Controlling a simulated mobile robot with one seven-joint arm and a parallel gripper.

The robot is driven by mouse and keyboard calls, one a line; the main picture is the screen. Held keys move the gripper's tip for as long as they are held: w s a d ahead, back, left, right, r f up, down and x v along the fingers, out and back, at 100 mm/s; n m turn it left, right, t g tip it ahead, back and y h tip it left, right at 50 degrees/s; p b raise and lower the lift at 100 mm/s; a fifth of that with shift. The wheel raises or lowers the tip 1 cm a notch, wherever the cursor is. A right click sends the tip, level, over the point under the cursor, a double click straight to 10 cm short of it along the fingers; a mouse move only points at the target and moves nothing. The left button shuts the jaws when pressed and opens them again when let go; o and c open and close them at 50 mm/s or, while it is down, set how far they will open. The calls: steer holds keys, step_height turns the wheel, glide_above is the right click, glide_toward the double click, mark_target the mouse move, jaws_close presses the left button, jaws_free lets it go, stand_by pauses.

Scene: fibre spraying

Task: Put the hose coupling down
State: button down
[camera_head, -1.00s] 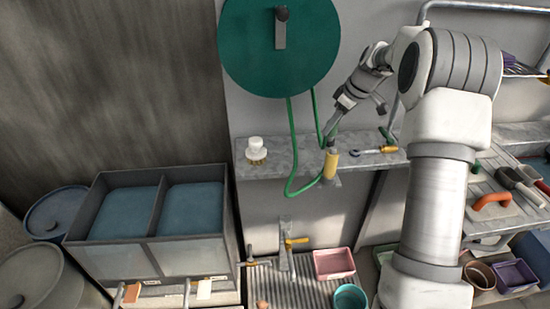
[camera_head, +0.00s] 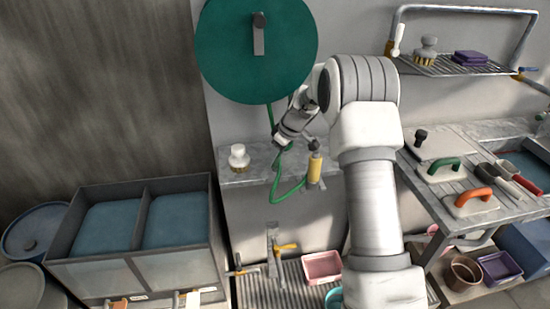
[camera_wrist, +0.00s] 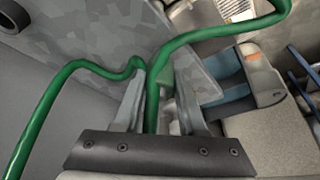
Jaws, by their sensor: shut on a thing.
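My gripper (camera_head: 279,145) is at the wall shelf, between the white brush and the yellow-bodied fitting. In the wrist view its fingers (camera_wrist: 160,75) are shut on a green piece (camera_wrist: 165,83), which I take to be the hose coupling; the fingers hide much of it. The green hose (camera_wrist: 55,88) passes at the fingers and curves away to both sides. In the head view the hose (camera_head: 275,196) hangs in a loop below the shelf edge. The coupling itself is too small to make out there. I cannot tell whether it touches the shelf.
The green hose reel (camera_head: 225,50) is on the wall above. On the shelf (camera_head: 240,175) stand a white brush (camera_head: 238,157) and, at its front edge, a yellow-bodied fitting (camera_head: 314,168). Blue-filled tanks (camera_head: 130,265) stand left. A table (camera_head: 425,200) with tools stands right.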

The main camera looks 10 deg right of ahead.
steer(key=shift+f, duration=0.25)
steer(key=shift+c, duration=2.4)
jaws_free()
steer(key=shift+r, duration=0.1)
